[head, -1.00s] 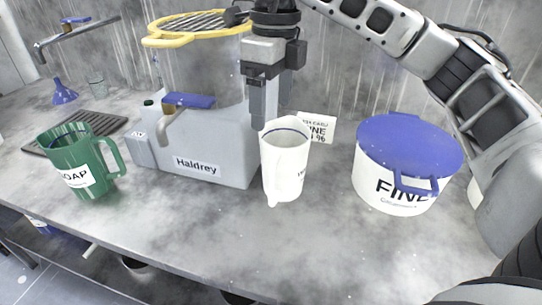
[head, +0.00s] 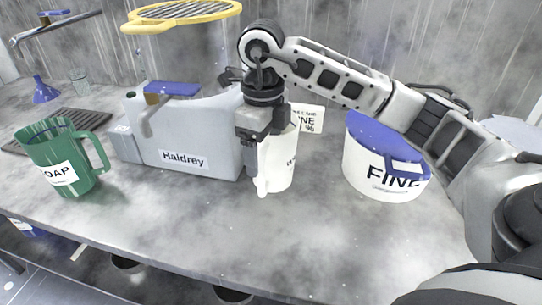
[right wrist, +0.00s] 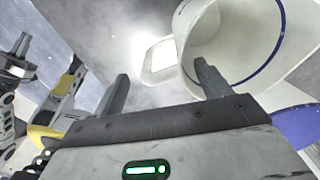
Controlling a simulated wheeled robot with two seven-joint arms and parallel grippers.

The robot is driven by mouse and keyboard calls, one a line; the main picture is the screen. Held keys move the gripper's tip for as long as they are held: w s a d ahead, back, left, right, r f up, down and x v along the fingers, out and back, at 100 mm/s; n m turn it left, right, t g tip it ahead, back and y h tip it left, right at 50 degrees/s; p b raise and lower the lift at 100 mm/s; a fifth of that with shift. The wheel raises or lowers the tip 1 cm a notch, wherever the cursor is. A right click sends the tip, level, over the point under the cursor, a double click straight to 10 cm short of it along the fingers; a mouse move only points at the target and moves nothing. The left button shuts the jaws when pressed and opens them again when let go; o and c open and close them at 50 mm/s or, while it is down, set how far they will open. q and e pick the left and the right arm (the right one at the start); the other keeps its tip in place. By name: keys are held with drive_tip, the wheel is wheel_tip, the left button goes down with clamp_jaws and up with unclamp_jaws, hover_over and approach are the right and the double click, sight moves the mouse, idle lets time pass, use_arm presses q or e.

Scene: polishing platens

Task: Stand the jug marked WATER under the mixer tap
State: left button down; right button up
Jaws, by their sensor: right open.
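The white jug (head: 283,163) stands upright on the worktop, right of the Haldrey unit. A tap (head: 55,26) with a blue lever is at the far left; another spout (head: 147,115) sits on the Haldrey unit.
A green SOAP jug (head: 75,160) stands at left, near a dark drain grid (head: 88,117), blue funnel (head: 44,91) and glass (head: 80,85). The FINE tub (head: 365,170) stands at right. The front worktop is clear.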

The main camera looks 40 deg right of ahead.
wheel_tip(320, 180, down, 2)
drive_tip(key=shift+c, duration=0.4)
drive_tip(key=c, duration=1.2)
